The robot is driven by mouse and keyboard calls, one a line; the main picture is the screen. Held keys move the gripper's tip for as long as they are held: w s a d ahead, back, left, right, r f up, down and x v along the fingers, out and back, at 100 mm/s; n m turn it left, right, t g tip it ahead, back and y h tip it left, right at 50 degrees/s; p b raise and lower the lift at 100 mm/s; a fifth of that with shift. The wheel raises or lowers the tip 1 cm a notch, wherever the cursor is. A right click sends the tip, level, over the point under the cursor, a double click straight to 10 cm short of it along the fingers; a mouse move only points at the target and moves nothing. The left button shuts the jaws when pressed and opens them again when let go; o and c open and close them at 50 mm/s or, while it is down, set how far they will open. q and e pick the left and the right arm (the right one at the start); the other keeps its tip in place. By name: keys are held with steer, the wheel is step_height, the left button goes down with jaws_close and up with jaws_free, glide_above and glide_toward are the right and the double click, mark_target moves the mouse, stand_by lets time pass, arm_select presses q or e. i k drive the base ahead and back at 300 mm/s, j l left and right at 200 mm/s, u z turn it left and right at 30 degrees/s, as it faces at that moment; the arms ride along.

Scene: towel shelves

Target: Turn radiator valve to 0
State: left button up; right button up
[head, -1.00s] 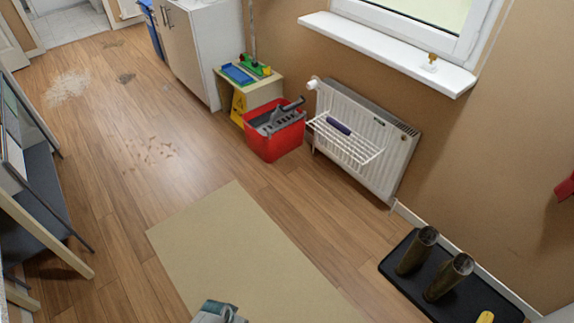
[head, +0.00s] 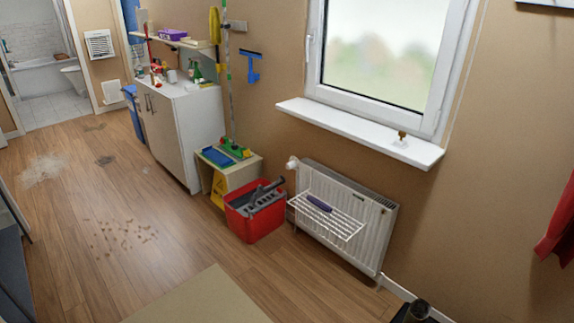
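The white radiator (head: 372,235) is mounted low on the tan wall under the window. Its white valve knob (head: 293,162) sticks out at the radiator's upper left corner. The number it is set to is too small to read. A white wire rack (head: 335,222) hangs on the radiator's front, with a dark purple object (head: 319,203) lying on it. Neither of my grippers is in view.
A red bucket (head: 256,224) with a grey wringer stands on the floor just left of the radiator. Behind it are a small stand (head: 237,173) and a white cabinet (head: 203,130). The white windowsill (head: 350,125) juts out above the radiator. Open wooden floor (head: 180,255) lies in front, with a beige mat (head: 205,303) at the bottom.

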mark_target(292, 164)
steer(key=i+j, duration=0.1)
steer(key=i, duration=0.4)
steer(key=i+j+z, duration=0.1)
steer(key=i, duration=0.45)
steer(key=i+j, duration=0.15)
steer(key=i, duration=0.35)
steer(key=i+j+z, duration=0.1)
steer(key=i, duration=0.4)
steer(key=i+j+z, duration=0.1)
steer(key=i+j, duration=0.15)
steer(key=i, duration=0.25)
steer(key=i+j, duration=0.25)
steer(key=i, duration=0.25)
